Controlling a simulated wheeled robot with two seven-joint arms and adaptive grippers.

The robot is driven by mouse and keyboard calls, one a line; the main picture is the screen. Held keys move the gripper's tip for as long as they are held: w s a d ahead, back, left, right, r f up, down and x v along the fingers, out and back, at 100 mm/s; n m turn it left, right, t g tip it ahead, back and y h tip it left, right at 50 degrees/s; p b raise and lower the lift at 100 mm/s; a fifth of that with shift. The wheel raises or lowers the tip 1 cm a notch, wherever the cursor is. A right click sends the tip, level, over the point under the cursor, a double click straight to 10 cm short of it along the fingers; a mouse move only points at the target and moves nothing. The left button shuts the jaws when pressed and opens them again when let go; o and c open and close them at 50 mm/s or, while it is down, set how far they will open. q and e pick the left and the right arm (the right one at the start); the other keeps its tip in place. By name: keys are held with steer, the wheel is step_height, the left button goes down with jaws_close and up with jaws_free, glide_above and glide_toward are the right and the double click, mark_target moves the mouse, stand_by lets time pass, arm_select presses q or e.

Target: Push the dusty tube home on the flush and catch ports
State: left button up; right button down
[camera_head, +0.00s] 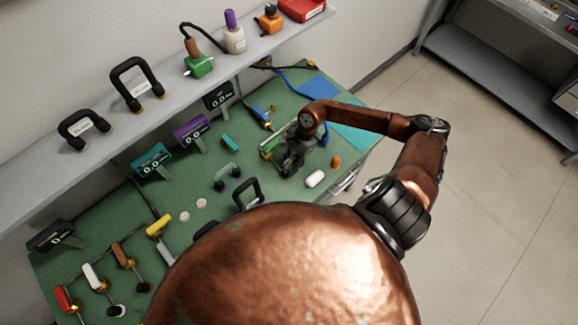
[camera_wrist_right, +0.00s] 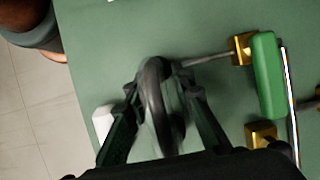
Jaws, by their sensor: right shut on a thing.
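My right gripper (camera_head: 290,160) is over the green bench at its right part. In the right wrist view its fingers (camera_wrist_right: 165,100) are closed on a dark, curved tube, the dusty tube (camera_wrist_right: 155,85), which looks blurred. To its right are a brass port (camera_wrist_right: 241,49) and a second brass port (camera_wrist_right: 260,133), beside a green block (camera_wrist_right: 267,75). A thin grey rod reaches from near the tube to the upper brass port. The tube appears apart from the lower port. I cannot tell which port is flush or catch. My left gripper is out of view.
A white cylinder (camera_head: 315,179) and an orange piece (camera_head: 336,161) lie near the gripper. Small display stands (camera_head: 191,133) line the back. A black loop (camera_head: 247,193) stands at the front.

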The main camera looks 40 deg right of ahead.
mark_target(295, 155)
steer(key=shift+f, duration=0.2)
steer(key=c, duration=1.6)
jaws_free()
steer(key=shift+r, duration=0.1)
steer(key=v, duration=1.2)
